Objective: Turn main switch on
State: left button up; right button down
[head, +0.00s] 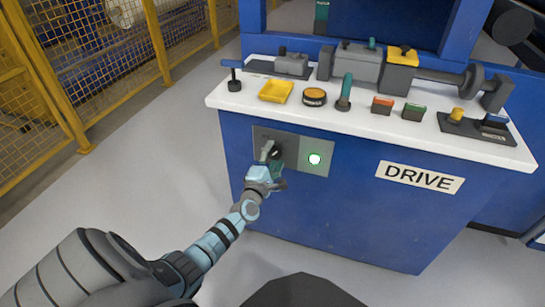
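The main switch (275,153) is a dark knob on a grey panel (292,137) on the front of the blue drive cabinet. A round green-rimmed light (314,159), white in its middle, sits to its right on the same panel. My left gripper (271,154) is at the switch, its fingers overlapping the knob in the head view. The fingers partly hide the switch, so I cannot tell its position, or whether the fingers grip it or only touch it. My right gripper is not in view.
A DRIVE label (420,177) is on the front. Yellow fencing (77,128) stands left; the floor between is clear.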

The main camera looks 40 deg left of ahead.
pick_arm(q)
jog(key=v, duration=1.2)
